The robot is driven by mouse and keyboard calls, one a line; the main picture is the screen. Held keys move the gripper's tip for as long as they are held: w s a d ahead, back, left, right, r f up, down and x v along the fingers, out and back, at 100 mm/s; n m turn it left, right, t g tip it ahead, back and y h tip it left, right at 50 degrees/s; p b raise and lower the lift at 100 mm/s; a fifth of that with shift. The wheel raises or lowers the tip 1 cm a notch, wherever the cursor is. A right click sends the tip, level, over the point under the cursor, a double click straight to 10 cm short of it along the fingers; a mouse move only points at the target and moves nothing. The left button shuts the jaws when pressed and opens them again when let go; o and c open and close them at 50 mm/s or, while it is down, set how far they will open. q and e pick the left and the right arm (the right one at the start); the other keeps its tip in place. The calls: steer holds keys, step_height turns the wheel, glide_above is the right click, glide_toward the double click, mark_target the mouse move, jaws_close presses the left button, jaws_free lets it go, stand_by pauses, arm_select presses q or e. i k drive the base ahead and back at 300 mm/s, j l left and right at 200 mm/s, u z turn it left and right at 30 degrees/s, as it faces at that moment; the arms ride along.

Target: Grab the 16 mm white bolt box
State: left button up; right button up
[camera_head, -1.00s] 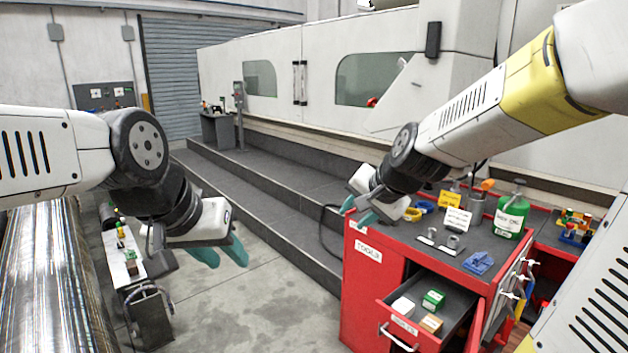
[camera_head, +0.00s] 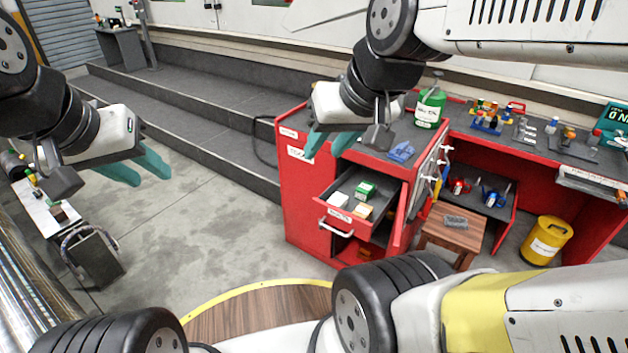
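A small white box (camera_head: 338,199) lies at the left in the open drawer (camera_head: 334,211) of the red tool cabinet (camera_head: 303,200). A green box (camera_head: 365,189) and a tan box (camera_head: 363,211) lie beside it. Any size marks on the boxes are too small to read. My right gripper (camera_head: 327,146) is above and behind the drawer, apart from the boxes, with its teal fingers spread and empty. My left gripper (camera_head: 139,171) hangs over the floor at the left, far from the cabinet, its teal fingers apart and empty.
A blue item (camera_head: 401,151) and a green canister (camera_head: 430,108) stand on the cabinet top. A small wooden stool (camera_head: 450,236) and a yellow bucket (camera_head: 547,240) are to the right.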

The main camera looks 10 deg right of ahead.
mark_target(339, 200)
steer(key=z, duration=1.05)
steer(key=i+j+z, duration=0.1)
steer(key=i+j, duration=0.35)
steer(key=i, duration=0.15)
